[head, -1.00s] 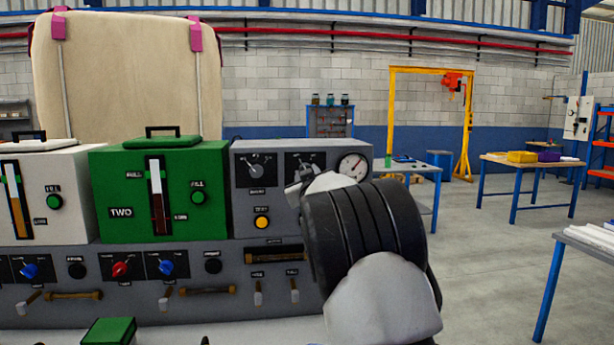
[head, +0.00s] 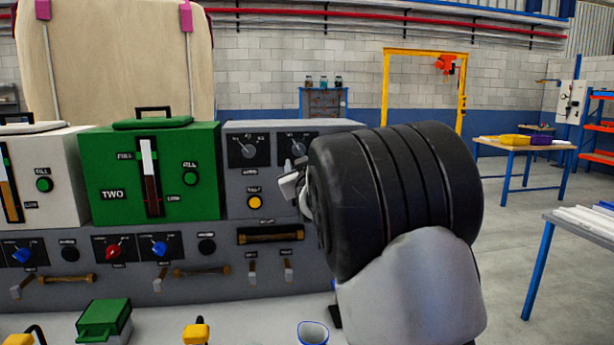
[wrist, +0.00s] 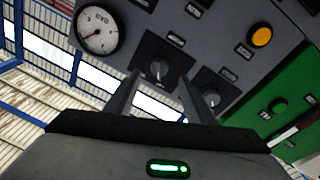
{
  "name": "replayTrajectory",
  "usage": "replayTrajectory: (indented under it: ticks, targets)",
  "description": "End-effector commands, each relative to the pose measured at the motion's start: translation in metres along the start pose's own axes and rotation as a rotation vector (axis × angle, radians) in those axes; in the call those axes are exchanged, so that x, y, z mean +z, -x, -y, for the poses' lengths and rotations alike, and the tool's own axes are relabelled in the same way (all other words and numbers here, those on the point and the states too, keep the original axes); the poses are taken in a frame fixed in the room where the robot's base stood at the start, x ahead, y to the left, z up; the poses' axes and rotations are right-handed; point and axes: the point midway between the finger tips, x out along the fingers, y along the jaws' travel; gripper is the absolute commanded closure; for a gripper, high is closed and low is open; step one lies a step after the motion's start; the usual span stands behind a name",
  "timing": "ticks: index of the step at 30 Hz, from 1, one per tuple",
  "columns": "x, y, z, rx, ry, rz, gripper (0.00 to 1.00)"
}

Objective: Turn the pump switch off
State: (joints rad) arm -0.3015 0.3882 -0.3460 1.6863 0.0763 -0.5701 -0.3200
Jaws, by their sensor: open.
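A grey control box has two black rotary switches with pale pointers; their small labels are too blurred to read, so I cannot tell which is the pump switch. My gripper (head: 292,182) is in front of the box's right side. In the wrist view my gripper (wrist: 155,92) is open and empty, its fingers pointing at the panel. The rotary nearer the gauge (wrist: 158,68) shows between the fingertips; the other rotary (wrist: 211,98) is by the right finger.
A round gauge (wrist: 97,29) and a yellow button (head: 254,202) share the box. A green tank (head: 185,197) stands to its left. Below are a red knob (head: 114,252), a blue knob (head: 160,248) and toggle levers. A green block (head: 103,320) lies on the front surface.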

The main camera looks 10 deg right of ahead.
Motion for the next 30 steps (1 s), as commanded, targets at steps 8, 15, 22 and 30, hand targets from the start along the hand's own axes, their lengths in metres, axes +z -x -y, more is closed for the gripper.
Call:
replayTrajectory:
  ticks: [8, 15, 22, 30]
  targets:
    - [0.000, 0.067, -0.001, 0.000, -0.002, 0.000, 0.51]
    - [0.000, 0.097, 0.000, 0.000, 0.001, 0.000, 0.51]
    - [0.000, 0.103, 0.000, 0.000, 0.002, 0.000, 0.51]
    - [0.002, 0.109, -0.002, -0.013, -0.018, 0.027, 0.51]
